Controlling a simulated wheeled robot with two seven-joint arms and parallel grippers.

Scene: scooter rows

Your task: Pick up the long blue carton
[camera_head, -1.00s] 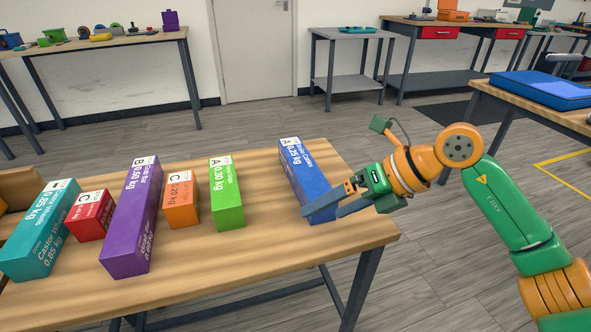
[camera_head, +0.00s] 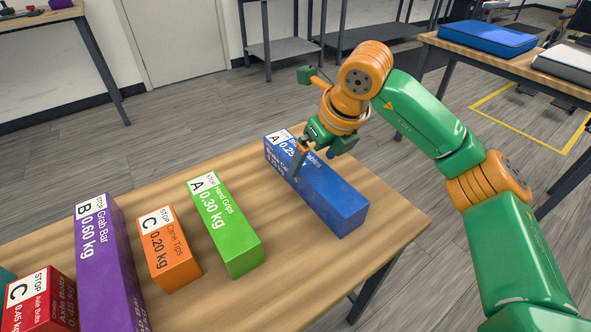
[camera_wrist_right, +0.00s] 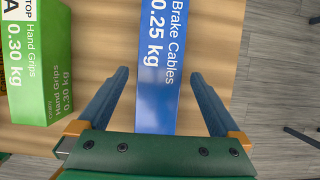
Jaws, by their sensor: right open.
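The long blue carton (camera_head: 335,193) lies on the wooden table near its right end, label end to the back left. Its label reads Brake Cables, 0.25 kg, in the right wrist view (camera_wrist_right: 160,60). My right gripper (camera_head: 303,157) is over the carton's labelled end, pointing down. In the right wrist view the open fingers (camera_wrist_right: 160,75) appear on either side of the carton, with a gap at each side. I cannot tell how far down the fingers reach beside it. My left gripper is out of view.
A green Hand Grips carton (camera_head: 228,230) lies left of the blue one, with bare table between. Farther left are an orange carton (camera_head: 170,252), a purple carton (camera_head: 108,265) and a red carton (camera_head: 42,300). The table's right edge is close to the blue carton.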

